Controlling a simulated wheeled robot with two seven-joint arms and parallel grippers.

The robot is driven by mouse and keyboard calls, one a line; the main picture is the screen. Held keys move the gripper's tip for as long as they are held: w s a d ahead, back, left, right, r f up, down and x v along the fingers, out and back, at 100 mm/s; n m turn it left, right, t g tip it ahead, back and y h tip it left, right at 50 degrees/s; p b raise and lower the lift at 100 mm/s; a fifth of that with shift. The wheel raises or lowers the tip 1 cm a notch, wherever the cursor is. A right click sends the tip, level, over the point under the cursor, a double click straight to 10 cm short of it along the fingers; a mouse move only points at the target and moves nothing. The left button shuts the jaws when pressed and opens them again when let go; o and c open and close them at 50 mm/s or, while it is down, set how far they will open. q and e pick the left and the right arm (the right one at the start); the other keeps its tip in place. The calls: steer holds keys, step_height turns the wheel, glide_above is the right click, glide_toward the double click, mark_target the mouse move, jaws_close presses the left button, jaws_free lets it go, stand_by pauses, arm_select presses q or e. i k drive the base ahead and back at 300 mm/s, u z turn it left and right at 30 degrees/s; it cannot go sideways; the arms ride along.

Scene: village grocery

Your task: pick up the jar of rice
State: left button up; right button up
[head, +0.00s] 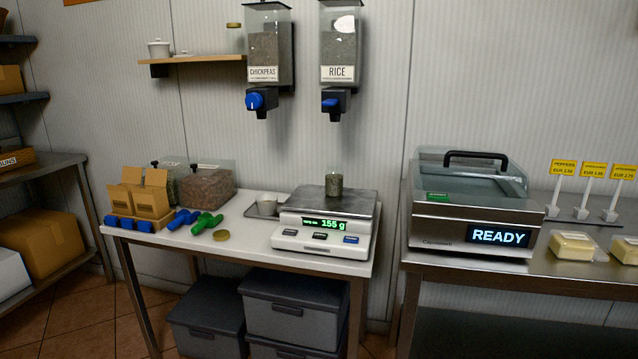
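A small clear jar (334,185) stands upright on the steel plate of a kitchen scale (303,240), below the dispenser labelled RICE (339,50). The jar's lower part is filled with grey-brown grains. Its upper part looks clear and seems to have no lid. The scale's display reads 155 g. A gold round lid (221,236) lies on the white table to the left of the scale. Neither of my grippers is in view.
A dispenser labelled CHICKPEAS (268,45) hangs left of the rice one. Blue (184,219) and green (207,223) tools, cardboard boxes (150,195) and clear bins (207,185) occupy the white table's left. A machine showing READY (470,215) stands on the right counter. Grey crates (290,310) sit below.

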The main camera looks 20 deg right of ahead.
mark_target(334, 175)
steer(key=u, duration=0.4)
steer(key=i, duration=1.75)
steer(key=z, duration=0.95)
